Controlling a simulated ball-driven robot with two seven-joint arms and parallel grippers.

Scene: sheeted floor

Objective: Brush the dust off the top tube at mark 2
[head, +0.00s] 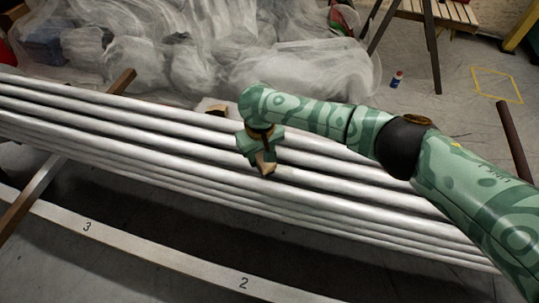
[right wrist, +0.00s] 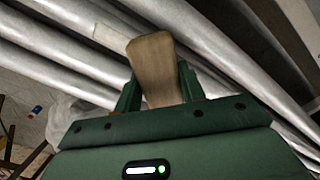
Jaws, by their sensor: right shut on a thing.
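Several long pale grey tubes (head: 130,122) lie side by side, running from upper left to lower right; they also show in the right wrist view (right wrist: 230,60). A white strip (head: 165,258) in front carries the marks 3 (head: 87,226) and 2 (head: 243,282). My right gripper (head: 264,155) is above the tubes, shut on a brush with a wooden handle (right wrist: 152,62). The brush's lower end (head: 266,169) is close over a tube; I cannot tell if it touches. Its bristles are not clearly seen. My left gripper is out of view.
Wooden bars (head: 38,190) cross under the tubes at the left. Clear plastic sheeting (head: 220,50) is heaped behind them. A small bottle (head: 397,79) stands on the floor beside a slatted trestle (head: 440,12). The floor at the right has a yellow outline (head: 497,84).

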